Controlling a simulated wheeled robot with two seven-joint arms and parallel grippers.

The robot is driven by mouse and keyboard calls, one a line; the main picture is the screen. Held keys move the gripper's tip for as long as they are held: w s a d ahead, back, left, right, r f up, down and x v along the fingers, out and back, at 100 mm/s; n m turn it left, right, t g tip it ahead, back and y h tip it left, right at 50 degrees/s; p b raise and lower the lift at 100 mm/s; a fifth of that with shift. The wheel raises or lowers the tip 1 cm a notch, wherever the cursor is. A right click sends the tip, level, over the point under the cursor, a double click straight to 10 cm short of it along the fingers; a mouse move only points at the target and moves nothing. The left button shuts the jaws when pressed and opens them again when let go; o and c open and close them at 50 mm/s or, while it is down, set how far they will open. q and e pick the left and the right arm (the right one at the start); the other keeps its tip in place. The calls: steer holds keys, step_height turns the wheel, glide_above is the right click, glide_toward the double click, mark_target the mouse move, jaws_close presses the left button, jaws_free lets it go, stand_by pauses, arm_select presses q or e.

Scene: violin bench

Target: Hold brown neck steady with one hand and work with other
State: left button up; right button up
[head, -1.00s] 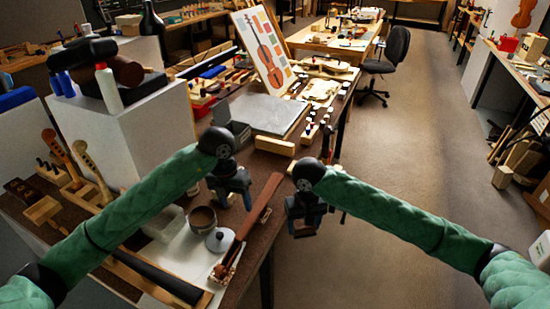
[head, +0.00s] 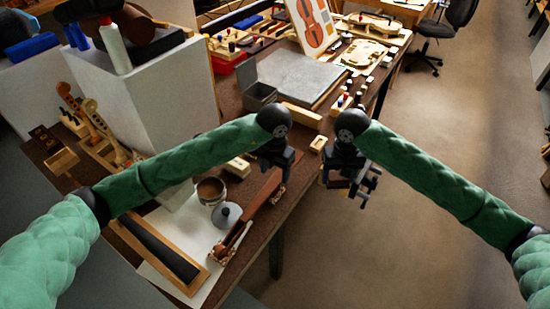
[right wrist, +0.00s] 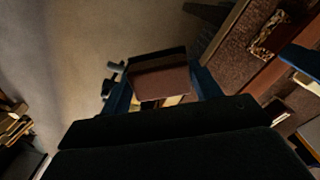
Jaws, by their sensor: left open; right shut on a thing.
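The long brown neck (head: 258,203) lies along the bench's right edge in the head view. Its near end rests on a small light support, and its far end is partly hidden by my left gripper. My left gripper (head: 284,170) is open over or beside that far end; I cannot tell whether its fingers straddle the neck. My right gripper (head: 346,182) is shut on a small reddish-brown block with dark sides, off the bench edge and apart from the neck. The block (right wrist: 160,82) shows between its blue fingers in the right wrist view.
A brown bowl (head: 211,190) and a grey lid (head: 226,214) stand left of the neck. A framed dark strip (head: 158,250) lies nearer. A grey plate (head: 300,78) and a wooden bar (head: 302,115) are further back. Open floor lies right of the bench.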

mark_target(274, 181)
arm_select(q)
steer(key=shift+s+a+f+p, duration=0.1)
steer(key=shift+f+p, duration=0.65)
steer(key=shift+f, duration=2.15)
arm_select(e)
steer(key=shift+s+a+r, duration=0.1)
steer(key=shift+r, duration=0.85)
arm_select(q)
steer(key=shift+c, duration=0.2)
steer(key=c, duration=1.1)
steer(key=shift+c, duration=0.2)
steer(key=shift+r, duration=0.2)
arm_select(e)
steer(key=shift+f, duration=0.15)
